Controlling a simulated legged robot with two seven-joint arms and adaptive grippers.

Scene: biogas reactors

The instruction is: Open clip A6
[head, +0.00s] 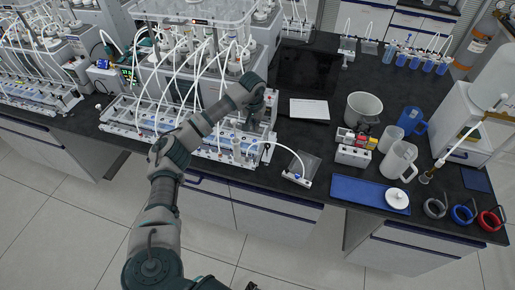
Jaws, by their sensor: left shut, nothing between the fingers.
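The reactor rack (125,130) stands on the dark bench, with white tubes looping down to a row of clear bottles. Clip A6 is too small to pick out among the tubes, and no label can be read. My left arm reaches up from the lower left across the front of this rack. My left gripper (251,122) is at the rack's right end, pointing down among the tubes, shut and empty. My arm and wrist hide part of the rack's middle and right end. I cannot tell whether the gripper touches a tube or a clip. My right gripper does not show.
Further right are a grey pot (363,107), a white jug (398,161), a blue tray (352,190) and coloured rings (463,214). A white plate (310,109) lies behind.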

